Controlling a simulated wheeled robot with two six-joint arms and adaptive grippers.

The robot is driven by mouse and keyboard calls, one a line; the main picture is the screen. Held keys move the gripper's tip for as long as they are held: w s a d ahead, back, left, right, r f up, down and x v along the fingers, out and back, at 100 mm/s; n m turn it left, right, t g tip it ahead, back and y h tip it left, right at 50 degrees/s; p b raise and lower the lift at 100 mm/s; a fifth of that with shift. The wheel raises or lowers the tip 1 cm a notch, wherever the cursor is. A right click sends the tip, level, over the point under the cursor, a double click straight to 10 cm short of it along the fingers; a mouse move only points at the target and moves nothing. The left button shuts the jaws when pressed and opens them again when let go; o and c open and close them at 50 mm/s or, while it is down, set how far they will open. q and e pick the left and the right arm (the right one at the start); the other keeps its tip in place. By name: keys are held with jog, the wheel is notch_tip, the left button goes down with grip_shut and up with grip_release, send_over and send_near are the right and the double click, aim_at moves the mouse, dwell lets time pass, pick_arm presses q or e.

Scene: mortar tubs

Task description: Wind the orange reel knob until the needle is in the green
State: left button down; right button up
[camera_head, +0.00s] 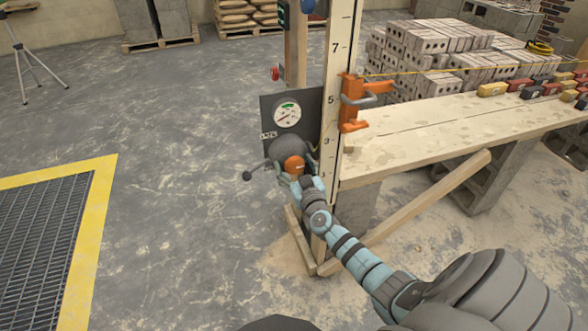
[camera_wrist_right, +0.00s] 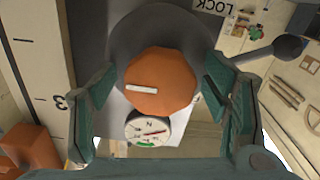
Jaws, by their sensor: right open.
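The orange reel knob (camera_head: 294,165) sits on a dark grey round reel (camera_head: 283,150) on a dark panel by the tall numbered board. In the right wrist view the faceted knob (camera_wrist_right: 160,85) has a white mark pointing left. My right gripper (camera_wrist_right: 158,108) is open, with one finger on each side of the knob and visible gaps; contact is not seen. It also shows at the knob in the head view (camera_head: 291,172). The round white gauge (camera_head: 287,115) is above the reel. Its needle points to the lower left, outside the green arc at the top. My left gripper is not in view.
A dark ball-ended lever (camera_head: 247,176) sticks out left of the reel, near a LOCK label (camera_wrist_right: 212,7). An orange clamp (camera_head: 352,102) grips the numbered board (camera_head: 334,90). A plank bench (camera_head: 440,130) stands to the right. The floor to the left is open, with a yellow-edged grate (camera_head: 45,235).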

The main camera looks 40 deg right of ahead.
jog(key=c, duration=1.2)
jog(key=shift+o, duration=0.2)
jog(key=shift+m, duration=0.4)
jog(key=m+p, duration=0.1)
jog(key=m, duration=1.9)
jog(key=shift+m, duration=0.4)
